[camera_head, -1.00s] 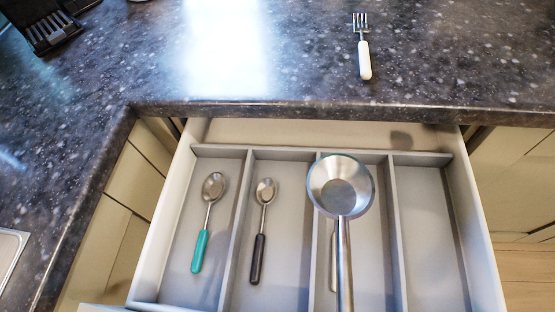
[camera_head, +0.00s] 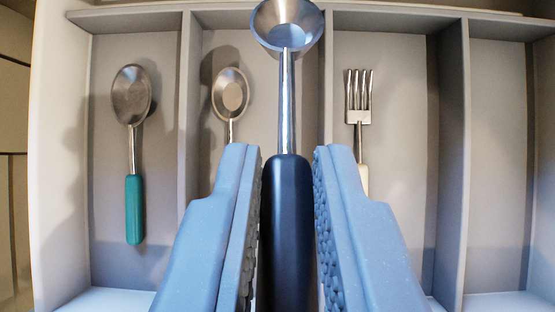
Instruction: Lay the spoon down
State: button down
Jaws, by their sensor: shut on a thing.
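My gripper (camera_head: 287,158) is shut on the dark blue handle of a spoon (camera_head: 288,110). The spoon's metal bowl points away from me, toward the drawer's back wall. It is above the open drawer (camera_head: 405,20), in line with the divider between the second and third compartments from the left. I cannot tell its exact height. A spoon with a teal handle (camera_head: 135,205) lies in the leftmost compartment. Another spoon (camera_head: 231,95) lies in the second, its handle hidden by my left finger.
A fork (camera_head: 359,105) with a whitish handle lies in the third compartment, partly hidden by my right finger. The rightmost compartment (camera_head: 498,150) looks empty. Thin upright dividers separate the compartments, and the drawer's left wall (camera_head: 50,150) stands beside them.

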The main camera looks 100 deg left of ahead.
aim_at(285, 198)
notch_tip(285, 198, down, 5)
jog(key=b, duration=0.3)
jog(key=shift+f+b, duration=0.1)
jog(key=shift+b, duration=0.3)
jog(key=shift+f+b, duration=1.05)
jog(key=shift+f, duration=2.15)
jog(key=c, duration=1.3)
grip_release()
jog(key=shift+s+r, duration=0.1)
jog(key=shift+r, duration=0.05)
